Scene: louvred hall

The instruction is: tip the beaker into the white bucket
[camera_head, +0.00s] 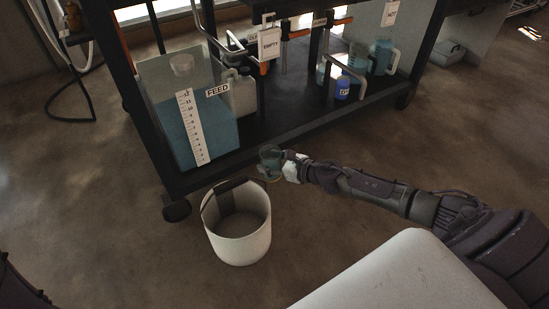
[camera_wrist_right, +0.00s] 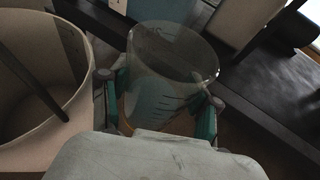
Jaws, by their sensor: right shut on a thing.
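The white bucket (camera_head: 240,244) stands on the floor in front of the black rack, its dark handle at the back rim. In the right wrist view the bucket (camera_wrist_right: 80,120) is at the left. My right gripper (camera_head: 279,167) is shut on the clear beaker (camera_head: 268,158), up and to the right of the bucket in the head view. In the right wrist view the beaker (camera_wrist_right: 172,55) sits between the green-padded fingers (camera_wrist_right: 160,105), its open rim towards the top. It appears beside the bucket, not over it. My left gripper is not in view.
The black wheeled rack (camera_head: 265,132) stands behind, with a FEED tank (camera_head: 190,125) of blue liquid, a pale jug (camera_head: 242,95), a blue bottle (camera_head: 343,88) and blue-tinted jugs (camera_head: 381,57). A caster (camera_head: 176,209) sits left of the bucket. A dark hose (camera_head: 75,118) lies at the left.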

